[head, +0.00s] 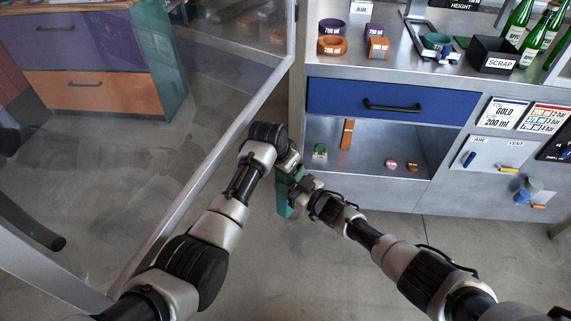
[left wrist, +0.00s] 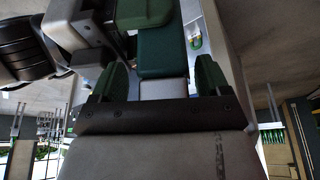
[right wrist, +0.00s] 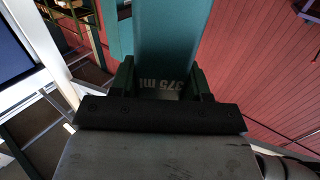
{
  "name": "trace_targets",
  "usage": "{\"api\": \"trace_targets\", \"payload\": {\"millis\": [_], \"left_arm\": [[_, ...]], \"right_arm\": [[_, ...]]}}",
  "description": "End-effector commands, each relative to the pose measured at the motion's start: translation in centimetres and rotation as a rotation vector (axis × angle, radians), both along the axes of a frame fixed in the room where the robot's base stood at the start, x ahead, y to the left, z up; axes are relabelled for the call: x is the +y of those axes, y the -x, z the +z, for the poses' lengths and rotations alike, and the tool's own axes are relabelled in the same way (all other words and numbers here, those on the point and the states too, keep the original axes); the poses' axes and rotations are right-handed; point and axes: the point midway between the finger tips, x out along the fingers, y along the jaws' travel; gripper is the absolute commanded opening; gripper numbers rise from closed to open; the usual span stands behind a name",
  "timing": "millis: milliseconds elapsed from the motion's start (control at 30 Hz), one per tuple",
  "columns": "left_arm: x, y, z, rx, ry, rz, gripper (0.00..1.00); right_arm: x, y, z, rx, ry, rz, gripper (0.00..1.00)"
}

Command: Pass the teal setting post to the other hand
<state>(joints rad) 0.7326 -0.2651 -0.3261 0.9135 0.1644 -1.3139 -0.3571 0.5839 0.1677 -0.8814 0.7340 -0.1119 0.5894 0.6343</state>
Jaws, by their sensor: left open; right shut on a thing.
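The teal setting post (head: 283,202) hangs upright in front of the bench, between my two hands in the head view. My right gripper (head: 303,186) is shut on it. In the right wrist view the post (right wrist: 165,35), marked "375 ml", runs between the right fingers (right wrist: 160,82). My left gripper (head: 289,166) is at the post's upper part. In the left wrist view its fingers (left wrist: 163,82) are open, one on each side of the dark teal post (left wrist: 163,50), with narrow gaps visible. The left fingertips are hidden in the head view.
A metal bench with a blue drawer (head: 392,103) stands behind. Its open shelf holds an orange post (head: 347,134), a small green item (head: 320,152) and two pinkish pieces (head: 391,165). A scrap bin (head: 493,56) stands on top. A framed clear panel (head: 205,175) is close to my left arm.

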Motion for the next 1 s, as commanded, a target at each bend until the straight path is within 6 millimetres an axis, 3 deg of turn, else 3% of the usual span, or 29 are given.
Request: {"api": "trace_targets", "payload": {"millis": [67, 467, 500, 633, 667, 1000], "left_arm": [[0.0, 0.0, 0.02, 0.0, 0.0, 0.0, 0.75], [-0.13, 0.11, 0.02, 0.003, 0.002, -0.002, 0.14], [-0.19, 0.09, 0.12, 0.001, 0.003, -0.003, 0.13], [-0.13, 0.05, 0.12, 0.0, 0.002, -0.002, 0.13], [-0.12, 0.05, 0.12, 0.0, 0.002, -0.002, 0.13], [-0.03, -0.02, 0.12, -0.001, 0.001, 0.0, 0.14]], "right_arm": [[0.04, -0.03, 0.12, -0.002, -0.002, 0.001, 0.14], [0.04, -0.08, 0.13, -0.001, -0.001, -0.001, 0.14], [0.04, -0.09, 0.15, -0.001, -0.001, -0.001, 0.53], [0.02, -0.06, 0.11, -0.001, -0.001, 0.0, 0.73], [0.02, -0.05, 0.1, -0.001, -0.001, 0.0, 0.76], [-0.28, 0.2, -0.01, 0.0, 0.0, 0.0, 0.76]]}}
